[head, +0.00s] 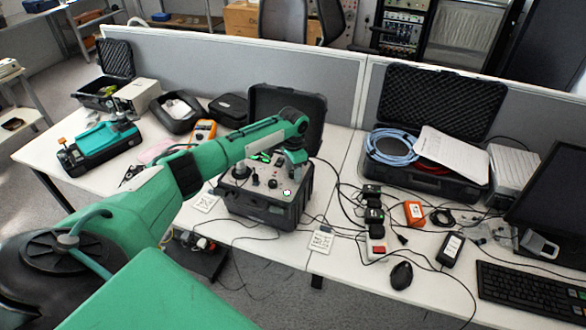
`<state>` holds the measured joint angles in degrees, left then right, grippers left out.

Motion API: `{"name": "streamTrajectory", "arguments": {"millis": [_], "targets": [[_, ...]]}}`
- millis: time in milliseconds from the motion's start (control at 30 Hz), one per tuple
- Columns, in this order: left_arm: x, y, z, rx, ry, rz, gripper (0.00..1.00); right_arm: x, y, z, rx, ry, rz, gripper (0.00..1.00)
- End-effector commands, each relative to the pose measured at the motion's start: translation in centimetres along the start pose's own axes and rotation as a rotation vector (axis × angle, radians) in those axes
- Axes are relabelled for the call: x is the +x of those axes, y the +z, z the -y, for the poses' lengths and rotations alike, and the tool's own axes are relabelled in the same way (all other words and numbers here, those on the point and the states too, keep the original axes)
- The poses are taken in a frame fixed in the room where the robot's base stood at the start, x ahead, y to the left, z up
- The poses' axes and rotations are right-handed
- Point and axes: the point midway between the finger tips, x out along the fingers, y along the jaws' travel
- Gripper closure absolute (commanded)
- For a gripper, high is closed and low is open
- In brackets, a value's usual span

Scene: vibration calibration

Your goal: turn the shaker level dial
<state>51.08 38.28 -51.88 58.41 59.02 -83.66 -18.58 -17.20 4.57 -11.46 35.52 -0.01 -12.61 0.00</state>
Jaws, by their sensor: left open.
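The shaker unit (262,209) is a black open case with a grey control panel on the desk, its lid (290,105) raised behind. Small dark knobs (272,183) stand on the panel. I cannot tell which one is the level dial; the arm may hide part of the panel. My left gripper (293,179) hangs from the green arm over the right part of the panel, pointing down. It is open, and no object shows in it. Its fingertips are too small to tell whether they touch anything. My right gripper is not in view.
A cable-filled case (428,180) with papers stands at right, near a keyboard (530,292) and black mouse (401,275). Cables run over the desk and hang off the front edge. An orange meter (203,131) lies left of the shaker. A grey partition (230,70) closes the back.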

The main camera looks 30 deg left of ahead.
Motion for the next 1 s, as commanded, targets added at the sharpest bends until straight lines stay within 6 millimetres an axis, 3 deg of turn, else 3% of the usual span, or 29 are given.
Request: {"name": "streamTrajectory", "arguments": {"millis": [133,367,667,1000], "targets": [[0.01,0.0,-0.02,0.0,0.0,0.0,0.54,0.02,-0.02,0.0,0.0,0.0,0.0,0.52],[-0.01,0.0,-0.03,0.0,0.0,0.0,0.96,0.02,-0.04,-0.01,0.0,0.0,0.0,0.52],[-0.03,-0.01,-0.03,0.032,0.001,0.0,0.96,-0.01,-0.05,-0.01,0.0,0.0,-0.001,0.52],[-0.01,-0.02,-0.07,0.243,0.003,0.0,0.96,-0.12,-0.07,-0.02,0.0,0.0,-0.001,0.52]]}}
